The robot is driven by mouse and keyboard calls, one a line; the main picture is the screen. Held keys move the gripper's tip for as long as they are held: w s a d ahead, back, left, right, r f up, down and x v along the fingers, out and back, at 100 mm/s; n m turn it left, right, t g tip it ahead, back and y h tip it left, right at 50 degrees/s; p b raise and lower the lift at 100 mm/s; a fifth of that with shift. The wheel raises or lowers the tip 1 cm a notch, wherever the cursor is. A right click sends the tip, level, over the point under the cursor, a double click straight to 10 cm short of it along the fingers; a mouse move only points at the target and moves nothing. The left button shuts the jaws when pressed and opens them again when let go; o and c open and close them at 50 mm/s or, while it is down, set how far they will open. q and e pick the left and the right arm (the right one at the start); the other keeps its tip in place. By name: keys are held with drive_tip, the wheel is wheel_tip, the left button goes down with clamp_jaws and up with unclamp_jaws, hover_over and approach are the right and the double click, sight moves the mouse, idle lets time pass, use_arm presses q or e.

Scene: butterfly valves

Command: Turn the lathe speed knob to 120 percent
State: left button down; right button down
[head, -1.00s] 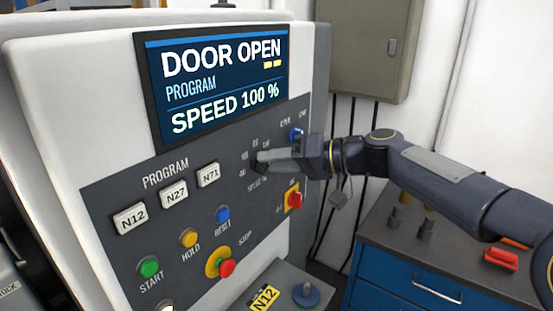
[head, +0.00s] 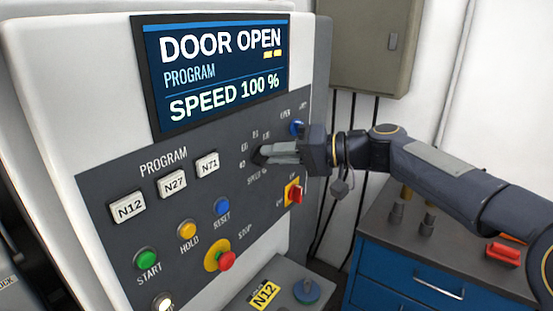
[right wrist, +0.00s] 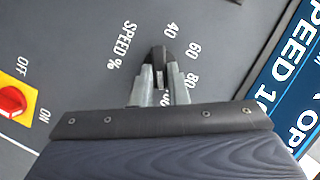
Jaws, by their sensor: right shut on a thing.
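The black speed knob (head: 262,154) sits on the dark control panel, under the screen's right part. It also shows in the right wrist view (right wrist: 159,56), with the marks 40, 60 and 80 beside it and another mark partly hidden by a finger. My right gripper (head: 270,153) is shut on the knob, its two grey fingers on either side of it in the right wrist view (right wrist: 159,80). The screen (head: 222,72) reads DOOR OPEN, PROGRAM and SPEED 100 %. My left gripper is not in view.
Program buttons N12, N27 and N71 (head: 208,165) are left of the knob. A red and yellow switch (head: 294,192) lies just below my gripper, and a blue knob (head: 296,128) just above it. A red stop button (head: 226,261) is lower down. A blue drawer cabinet (head: 410,278) stands at right.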

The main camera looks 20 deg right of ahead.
drive_tip(key=shift+w+d+f+m+t+y+b, duration=0.15)
drive_tip(key=shift+m+y+b, duration=0.3)
drive_tip(key=shift+m+b, duration=0.65)
drive_tip(key=shift+s+a+f+m+t+y+b, duration=0.15)
drive_tip(key=shift+m+y+b, duration=0.35)
drive_tip(key=shift+m+b, duration=0.65)
drive_tip(key=shift+w+d+f+m+t+y+b, duration=0.1)
drive_tip(key=shift+f+m+t+y+b, duration=0.25)
drive_tip(key=shift+m+b, duration=0.75)
drive_tip(key=shift+r+m, duration=0.15)
drive_tip(key=shift+m, duration=0.1)
drive_tip(key=c, duration=1.4)
unclamp_jaws()
drive_tip(key=shift+c, duration=0.2)
drive_tip(key=b+v, duration=0.1)
drive_tip(key=v, duration=0.6)
drive_tip(key=shift+d+b, duration=0.3)
drive_tip(key=shift+d, duration=0.05)
